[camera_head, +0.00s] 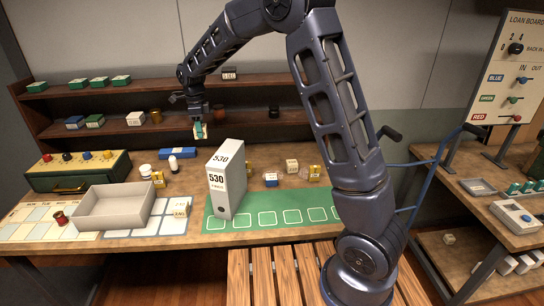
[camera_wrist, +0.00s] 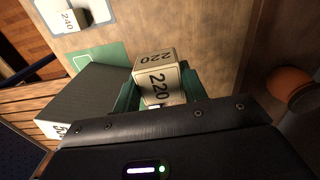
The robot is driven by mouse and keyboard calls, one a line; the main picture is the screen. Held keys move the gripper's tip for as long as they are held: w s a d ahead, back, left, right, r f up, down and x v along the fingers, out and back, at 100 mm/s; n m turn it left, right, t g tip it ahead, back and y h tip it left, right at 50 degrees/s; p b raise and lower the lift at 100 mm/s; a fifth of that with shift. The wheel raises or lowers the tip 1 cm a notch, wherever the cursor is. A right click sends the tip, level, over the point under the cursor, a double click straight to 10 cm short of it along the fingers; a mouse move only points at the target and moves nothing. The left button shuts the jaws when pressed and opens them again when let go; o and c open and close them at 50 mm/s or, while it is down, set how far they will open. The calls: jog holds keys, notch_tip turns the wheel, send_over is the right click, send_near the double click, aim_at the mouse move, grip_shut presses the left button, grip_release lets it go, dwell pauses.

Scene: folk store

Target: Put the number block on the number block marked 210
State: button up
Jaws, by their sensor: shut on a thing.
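My gripper (camera_head: 199,131) is shut on a cream number block, raised in front of the back shelves. In the wrist view the number block (camera_wrist: 157,75) reads 220 on two faces and sits between the green fingers of my gripper (camera_wrist: 160,92). Another block, marked 240 (camera_wrist: 76,20), lies on a pale mat at the top left of the wrist view. I cannot read 210 on any block.
A tall grey binder marked 530 (camera_head: 227,180) stands on the green mat (camera_head: 265,208), below my gripper. An open grey tray (camera_head: 115,207) is at left. A brown round pot (camera_wrist: 290,83) is right in the wrist view.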

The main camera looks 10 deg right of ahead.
jog(key=w+d+r, duration=0.2)
jog(key=d, duration=0.8)
jog(key=w+d+r, duration=0.1)
jog(key=w+d, duration=0.1)
jog(key=d, duration=0.8)
jog(key=r, duration=0.1)
send_over(292, 162)
jog(key=shift+m, duration=0.3)
notch_tip(292, 162, down, 19)
jog(key=shift+f, duration=0.2)
jog(key=shift+f, duration=0.1)
jog(key=o, duration=1)
jog(key=shift+c, duration=0.2)
